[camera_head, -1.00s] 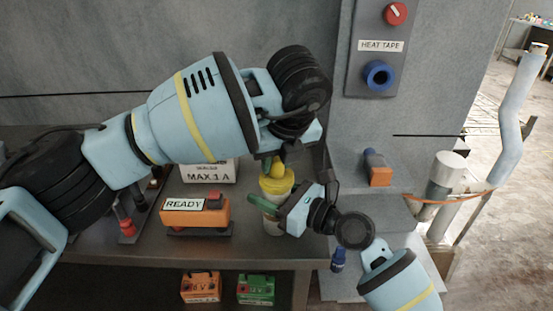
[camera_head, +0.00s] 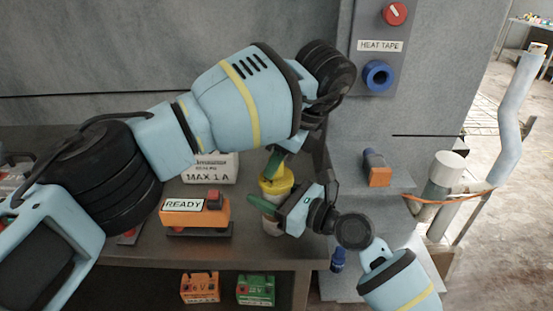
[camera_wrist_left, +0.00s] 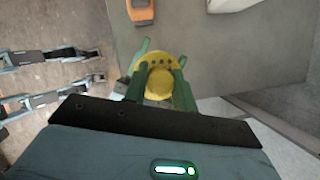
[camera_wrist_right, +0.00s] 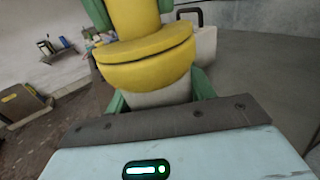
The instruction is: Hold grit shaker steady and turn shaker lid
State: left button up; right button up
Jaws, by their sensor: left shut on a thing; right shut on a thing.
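The grit shaker stands upright on the bench, with a yellow lid (camera_head: 278,182) over a pale body (camera_head: 272,226). My left gripper (camera_head: 276,168) comes down from above, its green fingers shut on the lid's raised knob (camera_wrist_right: 135,18). The left wrist view shows the lid (camera_wrist_left: 170,61) from above, with small dark holes beside the knob. My right gripper (camera_head: 266,205) reaches in from the right and is shut around the pale body just below the lid. In the right wrist view a dark seam divides the yellow part into an upper and a lower piece.
An orange READY box (camera_head: 197,215) stands left of the shaker, with a white MAX 1 A box (camera_head: 210,170) behind it. An orange-and-blue object (camera_head: 377,168) lies on the ledge at right. Orange (camera_head: 200,288) and green (camera_head: 256,289) batteries sit on the lower shelf.

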pick_arm(q)
jog(key=shift+n, duration=0.7)
jog(key=o, duration=1)
jog(key=shift+r, duration=0.1)
notch_tip(320, 180, up, 10)
jog(key=shift+f, duration=0.1)
pick_arm(e)
jog(key=o, duration=1.4)
jog(key=shift+o, duration=0.6)
